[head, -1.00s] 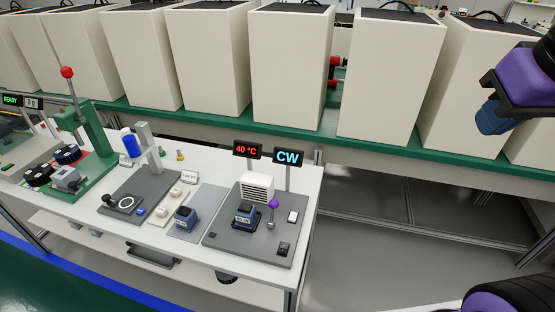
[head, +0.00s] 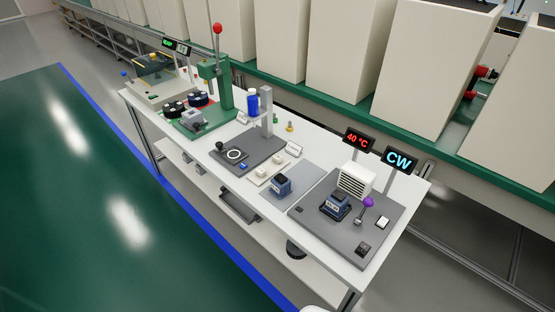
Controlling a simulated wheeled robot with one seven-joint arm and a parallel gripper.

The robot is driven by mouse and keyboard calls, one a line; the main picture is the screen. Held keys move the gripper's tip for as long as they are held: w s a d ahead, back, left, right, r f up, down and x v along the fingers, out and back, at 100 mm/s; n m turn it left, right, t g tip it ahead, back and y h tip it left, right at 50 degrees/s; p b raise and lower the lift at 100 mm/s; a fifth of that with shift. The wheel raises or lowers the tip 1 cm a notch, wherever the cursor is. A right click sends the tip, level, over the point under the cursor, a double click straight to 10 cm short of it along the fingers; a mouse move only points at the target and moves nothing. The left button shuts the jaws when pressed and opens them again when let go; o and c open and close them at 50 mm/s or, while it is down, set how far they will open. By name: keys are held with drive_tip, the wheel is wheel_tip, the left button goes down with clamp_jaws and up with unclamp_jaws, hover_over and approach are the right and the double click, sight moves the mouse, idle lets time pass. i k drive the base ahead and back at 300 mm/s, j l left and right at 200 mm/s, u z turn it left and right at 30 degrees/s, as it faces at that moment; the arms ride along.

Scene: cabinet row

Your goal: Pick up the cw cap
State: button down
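No part in view is clearly readable as the cw cap; the small parts are too small to tell. A display reading CW (head: 398,160) stands at the right end of the bench, above a dark plate (head: 327,235). Small pale round pieces (head: 263,173) lie on a white strip beside the mat. My gripper is outside the head view.
The white bench (head: 400,235) also bears a red 40 °C display (head: 356,141), a white slatted box (head: 357,180), a blue bottle (head: 253,103) and a green press (head: 221,85). Tall beige cabinets (head: 430,60) stand behind. The green floor (head: 70,200) at left is clear.

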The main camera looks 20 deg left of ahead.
sight(278, 158)
drive_tip(key=u, duration=1.25)
drive_tip(key=i+j+z, duration=0.3)
drive_tip(key=j, duration=0.35)
drive_tip(key=i+j+z, duration=0.1)
drive_tip(key=i+j, duration=0.15)
drive_tip(key=j, duration=0.1)
